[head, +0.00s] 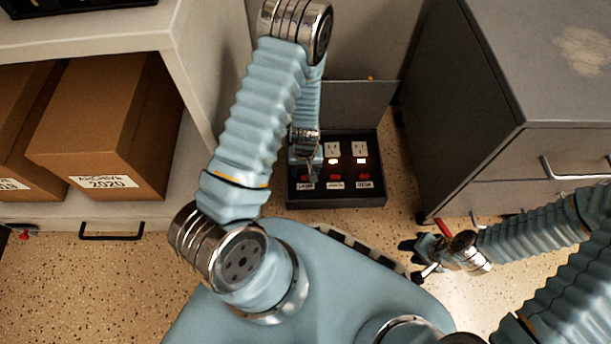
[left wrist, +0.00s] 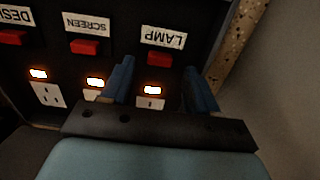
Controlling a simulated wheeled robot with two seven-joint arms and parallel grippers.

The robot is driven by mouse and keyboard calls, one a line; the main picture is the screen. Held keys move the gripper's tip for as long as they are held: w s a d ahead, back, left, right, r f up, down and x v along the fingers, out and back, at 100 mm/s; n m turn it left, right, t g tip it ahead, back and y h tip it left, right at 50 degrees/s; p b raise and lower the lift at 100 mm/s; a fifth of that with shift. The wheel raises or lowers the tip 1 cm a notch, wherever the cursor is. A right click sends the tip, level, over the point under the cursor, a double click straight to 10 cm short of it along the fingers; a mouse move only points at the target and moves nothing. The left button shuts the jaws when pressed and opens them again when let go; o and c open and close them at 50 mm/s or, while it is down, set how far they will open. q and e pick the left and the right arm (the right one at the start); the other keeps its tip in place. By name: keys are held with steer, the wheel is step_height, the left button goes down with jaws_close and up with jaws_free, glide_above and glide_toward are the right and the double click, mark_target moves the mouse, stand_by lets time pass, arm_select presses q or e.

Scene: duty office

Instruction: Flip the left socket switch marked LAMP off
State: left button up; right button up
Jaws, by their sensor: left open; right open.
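The black socket box (head: 335,202) stands on the floor with three labelled positions. The LAMP label (head: 305,184) is at its left in the head view; it reads upside down in the left wrist view (left wrist: 164,38). The red LAMP switch (left wrist: 158,59) sits by that label, and the small light (left wrist: 153,90) beside it glows. My left gripper (head: 308,172) is open above the LAMP position. In the left wrist view its two blue fingers (left wrist: 160,72) are on either side of the LAMP switch column; contact cannot be told. My right gripper (head: 424,262) is open and empty, away from the box.
The red SCREEN switch (left wrist: 85,47) and DESK switch (left wrist: 12,38) are beside LAMP, with their lights glowing. A shelf with archive boxes (head: 110,130) stands left. A grey drawer cabinet (head: 490,150) stands right, near my right gripper. Speckled floor lies between.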

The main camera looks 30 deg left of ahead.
mark_target(306, 182)
arm_select(q)
steer(key=shift+f, duration=1.5)
jaws_close()
